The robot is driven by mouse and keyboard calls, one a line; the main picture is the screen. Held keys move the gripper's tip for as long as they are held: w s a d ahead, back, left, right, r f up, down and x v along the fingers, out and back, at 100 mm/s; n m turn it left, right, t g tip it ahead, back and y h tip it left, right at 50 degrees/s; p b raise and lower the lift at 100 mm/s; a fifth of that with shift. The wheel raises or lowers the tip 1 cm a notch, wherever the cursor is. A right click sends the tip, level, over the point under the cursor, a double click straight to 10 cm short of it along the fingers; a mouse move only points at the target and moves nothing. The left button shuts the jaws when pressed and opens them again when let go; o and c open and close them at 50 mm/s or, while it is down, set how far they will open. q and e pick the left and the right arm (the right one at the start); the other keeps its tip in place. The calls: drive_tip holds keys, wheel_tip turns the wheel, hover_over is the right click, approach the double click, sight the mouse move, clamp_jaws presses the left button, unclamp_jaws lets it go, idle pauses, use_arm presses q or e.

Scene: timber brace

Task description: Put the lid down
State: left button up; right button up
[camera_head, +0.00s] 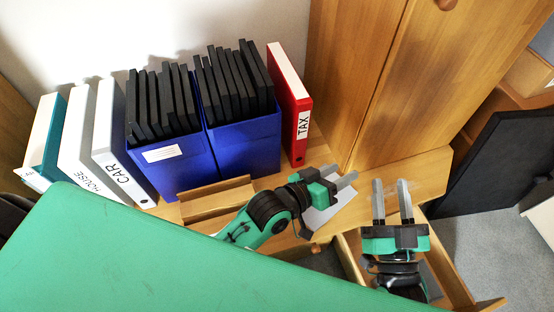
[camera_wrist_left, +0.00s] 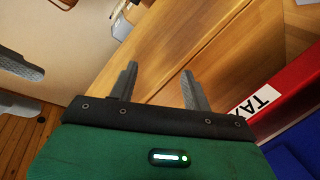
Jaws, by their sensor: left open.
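A large flat green surface (camera_head: 150,255) with a rounded corner fills the lower left of the head view; I cannot tell whether it is the lid or part of my body. It hides much of my left arm. My left gripper (camera_head: 340,175) is open and empty above the desktop, in front of the red binder. In the left wrist view, the left gripper (camera_wrist_left: 160,70) has nothing between its fingers. My right gripper (camera_head: 390,182) is open, with its fingers pointing up and apart, over an open wooden compartment (camera_head: 350,262). No lid is clearly identifiable.
White binders (camera_head: 113,140), blue file boxes (camera_head: 250,145) with black folders and a red TAX binder (camera_head: 297,105) stand along the wall. A small wooden piece (camera_head: 215,198) lies before them. A wooden cabinet (camera_head: 410,75) stands behind. A dark panel (camera_head: 500,165) leans at the right.

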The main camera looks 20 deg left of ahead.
use_arm(q)
drive_tip(key=s+a+r+t+y, duration=0.1)
drive_tip(key=s+a+r+t, duration=0.2)
drive_tip(key=a+r, duration=0.2)
drive_tip(key=s+a+r+m+t+y, duration=0.1)
drive_tip(key=s+a+r+t+y, duration=0.1)
drive_tip(key=s+a+r+t, duration=0.2)
drive_tip(key=a+r, duration=0.1)
drive_tip(key=a, duration=0.2)
drive_tip(key=shift+s+a, duration=0.2)
drive_tip(key=shift+s, duration=0.05)
